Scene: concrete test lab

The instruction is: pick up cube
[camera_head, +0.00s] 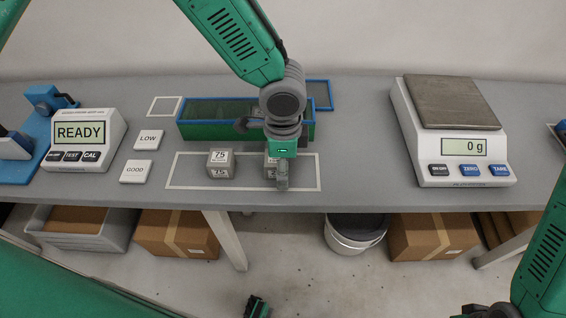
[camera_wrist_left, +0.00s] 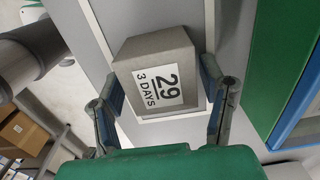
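A grey cube (camera_wrist_left: 155,50) with a white label reading "29 3 DAYS" sits between the fingers of my left gripper (camera_wrist_left: 165,100) in the left wrist view. The fingers are apart, one on each side of it, with no clear grip showing. In the head view my left gripper (camera_head: 282,178) points down over this cube (camera_head: 269,165) and partly hides it. A second grey cube (camera_head: 221,163), labelled 75, stands to its left inside the same white outline. My right arm shows at the lower right, but I cannot make out its gripper.
A green tray (camera_head: 200,131) with a blue rim lies behind the cubes. A "READY" tester (camera_head: 86,140) and LOW (camera_head: 149,140) and GOOD (camera_head: 136,172) tiles are at left. A scale (camera_head: 464,174) reading 0 g stands at right. The table between the outline and the scale is clear.

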